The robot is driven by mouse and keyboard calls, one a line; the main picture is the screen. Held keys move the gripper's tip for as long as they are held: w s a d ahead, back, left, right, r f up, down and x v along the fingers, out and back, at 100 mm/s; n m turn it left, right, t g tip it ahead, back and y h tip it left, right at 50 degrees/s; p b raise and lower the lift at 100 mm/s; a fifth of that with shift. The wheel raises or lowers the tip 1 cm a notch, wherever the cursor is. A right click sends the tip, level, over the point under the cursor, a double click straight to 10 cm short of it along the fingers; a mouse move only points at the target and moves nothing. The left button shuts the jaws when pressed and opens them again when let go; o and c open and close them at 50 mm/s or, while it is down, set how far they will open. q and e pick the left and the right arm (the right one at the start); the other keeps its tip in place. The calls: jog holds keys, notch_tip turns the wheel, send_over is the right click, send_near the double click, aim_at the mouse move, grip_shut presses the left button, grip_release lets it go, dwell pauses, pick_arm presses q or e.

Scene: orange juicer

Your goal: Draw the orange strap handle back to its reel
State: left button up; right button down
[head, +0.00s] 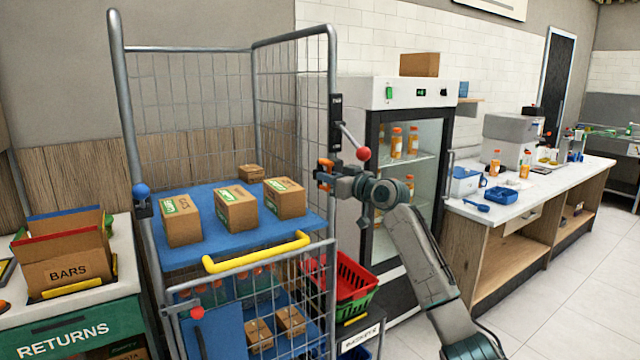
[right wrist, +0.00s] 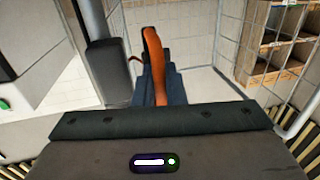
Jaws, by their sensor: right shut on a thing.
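The orange strap handle (head: 326,164) is at the right front post of the roll cage, beside my right gripper (head: 324,177). In the right wrist view the orange handle (right wrist: 154,60) stands between the dark fingers of my right gripper (right wrist: 156,82), which are shut on it. In the head view a black housing (head: 335,122) is on the post above the gripper. My left gripper is not in view.
The roll cage holds cardboard boxes (head: 237,205) on a blue shelf (head: 205,250), with a yellow bar (head: 256,252) in front. A glass-door fridge (head: 408,150) stands close behind my right arm. A red basket (head: 355,280) is below. Floor at the right is clear.

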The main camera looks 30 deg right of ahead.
jog(key=shift+d+r, duration=0.1)
jog(key=shift+d, duration=0.05)
jog(key=c, duration=1.9)
grip_release()
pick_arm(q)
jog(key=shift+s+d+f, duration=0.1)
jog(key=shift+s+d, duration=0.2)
pick_arm(e)
jog(key=shift+d, duration=0.1)
pick_arm(q)
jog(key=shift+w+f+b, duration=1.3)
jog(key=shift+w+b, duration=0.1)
jog(key=shift+b, duration=0.65)
pick_arm(e)
jog(key=shift+v, duration=5.4)
